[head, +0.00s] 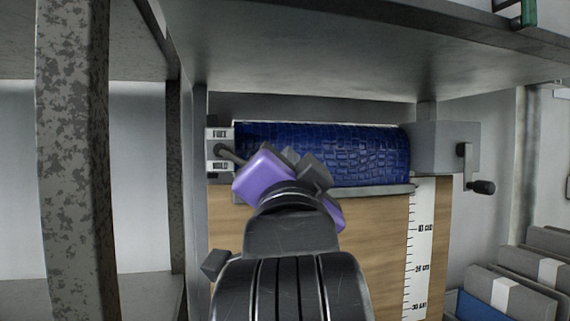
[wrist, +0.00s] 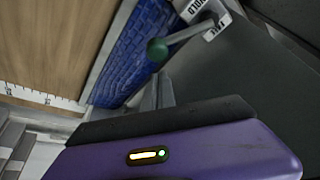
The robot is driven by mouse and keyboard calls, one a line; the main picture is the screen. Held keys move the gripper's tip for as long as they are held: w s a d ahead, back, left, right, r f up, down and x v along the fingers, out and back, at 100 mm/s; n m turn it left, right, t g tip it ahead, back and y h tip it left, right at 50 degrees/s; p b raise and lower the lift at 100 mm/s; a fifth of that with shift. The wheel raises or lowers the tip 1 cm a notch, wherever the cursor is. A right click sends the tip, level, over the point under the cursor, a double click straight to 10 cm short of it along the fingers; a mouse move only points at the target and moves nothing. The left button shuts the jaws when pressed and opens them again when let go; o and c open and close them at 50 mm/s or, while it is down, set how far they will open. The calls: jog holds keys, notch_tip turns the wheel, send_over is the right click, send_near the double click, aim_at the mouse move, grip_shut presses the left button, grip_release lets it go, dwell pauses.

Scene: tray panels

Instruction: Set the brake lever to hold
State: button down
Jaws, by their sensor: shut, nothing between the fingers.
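The brake lever (head: 228,153) sits at the left end of the blue roll, on a pale plate (head: 218,134) lettered FREE above and HOLD below. In the head view its rod runs right from the plate, and its end is hidden behind my gripper (head: 291,156). In the wrist view the lever's rod (wrist: 190,34) ends in a dark green knob (wrist: 157,50). My gripper (wrist: 160,88) is shut and empty, its fingers close to the knob; I cannot tell whether they touch. The rod appears between the two labels; its exact setting is unclear.
The blue textured roll (head: 365,150) lies under a grey shelf (head: 350,60). A crank (head: 480,186) juts out at its right end. A wooden panel with a ruler strip (head: 418,255) is below. A mottled post (head: 72,180) stands at left.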

jog(key=d+r+b+v, duration=0.1)
jog(key=b+v, duration=0.1)
jog(key=v, duration=0.7)
jog(key=shift+s+r, duration=0.15)
jog(key=shift+s, duration=0.3)
